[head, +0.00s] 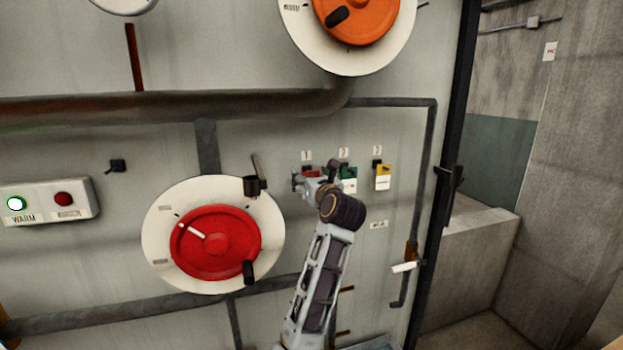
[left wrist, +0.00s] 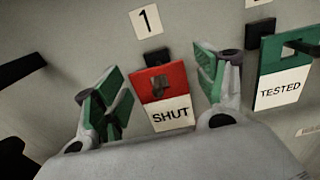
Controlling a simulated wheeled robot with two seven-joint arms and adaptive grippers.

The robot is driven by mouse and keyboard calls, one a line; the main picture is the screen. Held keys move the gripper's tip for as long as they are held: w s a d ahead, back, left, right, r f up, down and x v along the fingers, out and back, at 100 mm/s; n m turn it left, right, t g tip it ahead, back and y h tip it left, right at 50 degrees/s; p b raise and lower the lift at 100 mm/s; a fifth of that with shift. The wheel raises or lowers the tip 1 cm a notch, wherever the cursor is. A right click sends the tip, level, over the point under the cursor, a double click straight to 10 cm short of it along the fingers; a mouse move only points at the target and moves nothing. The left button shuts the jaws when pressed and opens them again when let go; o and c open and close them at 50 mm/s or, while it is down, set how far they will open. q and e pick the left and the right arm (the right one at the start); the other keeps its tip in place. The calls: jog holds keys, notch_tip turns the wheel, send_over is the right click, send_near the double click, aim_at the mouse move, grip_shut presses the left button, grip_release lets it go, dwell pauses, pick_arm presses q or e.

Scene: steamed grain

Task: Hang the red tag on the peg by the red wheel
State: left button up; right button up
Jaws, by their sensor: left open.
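The red tag (left wrist: 172,76), with a white lower part reading SHUT, hangs on the black hook under label 1 in the left wrist view. In the head view only a bit of the red tag (head: 311,173) shows past my gripper. My left gripper (left wrist: 156,86) is open, with one green-padded finger on each side of the tag; I cannot tell whether either touches it. It also shows in the head view (head: 315,180). The red wheel (head: 230,245) is on a white disc at lower left. A black peg (head: 117,166) sticks out of the wall up and left of it, bare.
A green tag (left wrist: 285,77) reading TESTED hangs close to the right finger, under label 2. A yellow tag (head: 383,172) hangs under label 3. A black cylinder with a lever (head: 252,186) stands out between wheel and tags. A pipe (head: 180,105) crosses above.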

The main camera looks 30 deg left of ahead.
pick_arm(q)
jog(key=shift+w, duration=0.1)
jog(key=c, duration=1)
jog(key=o, duration=1)
jog(key=shift+c, duration=0.2)
jog(key=c, duration=1.1)
jog(key=shift+r, duration=0.2)
jog(key=shift+v, duration=0.9)
jog(key=shift+v, duration=0.9)
